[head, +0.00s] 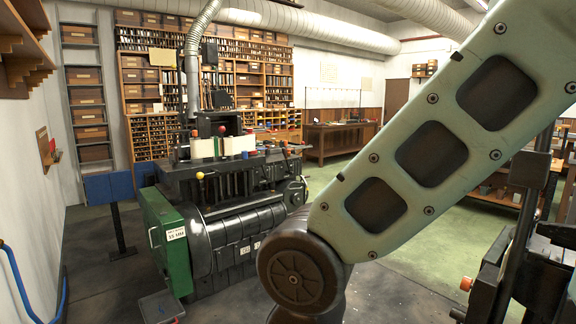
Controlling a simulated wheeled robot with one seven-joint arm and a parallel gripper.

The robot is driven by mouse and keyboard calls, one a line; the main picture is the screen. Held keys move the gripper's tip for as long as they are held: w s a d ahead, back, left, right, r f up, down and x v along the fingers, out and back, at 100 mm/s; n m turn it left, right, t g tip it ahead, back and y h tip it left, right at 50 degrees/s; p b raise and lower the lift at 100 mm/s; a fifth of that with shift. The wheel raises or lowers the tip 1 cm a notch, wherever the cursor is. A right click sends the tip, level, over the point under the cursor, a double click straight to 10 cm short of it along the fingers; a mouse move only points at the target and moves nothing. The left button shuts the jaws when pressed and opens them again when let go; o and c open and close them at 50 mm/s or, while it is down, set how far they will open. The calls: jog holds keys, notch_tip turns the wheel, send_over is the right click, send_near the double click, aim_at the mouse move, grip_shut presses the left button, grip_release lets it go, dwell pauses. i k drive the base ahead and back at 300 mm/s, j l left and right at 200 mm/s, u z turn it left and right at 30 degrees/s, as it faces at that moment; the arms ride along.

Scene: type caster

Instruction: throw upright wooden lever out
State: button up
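A black casting machine (235,195) with a green side box (165,240) stands left of centre. On its top are cream upright pieces (222,147) and a small red knob. A lever with a yellow knob (199,176) shows on its near side. I cannot tell which piece, if any, is the upright wooden lever. My arm crosses the right half of the view and hides what lies behind it. My gripper is out of view.
A blue panel on a stand (109,187) is left of the machine. A grey tray (160,307) lies on the floor before it. Dark machinery (540,270) with an orange knob is at the right edge. Green floor (420,265) lies between. Shelves and a workbench (338,138) line the back.

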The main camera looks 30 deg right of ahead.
aim_at(289, 172)
jog(key=i+l+z, duration=0.35)
jog(key=i, duration=0.6)
jog(key=i+z, duration=0.35)
jog(key=i, duration=0.55)
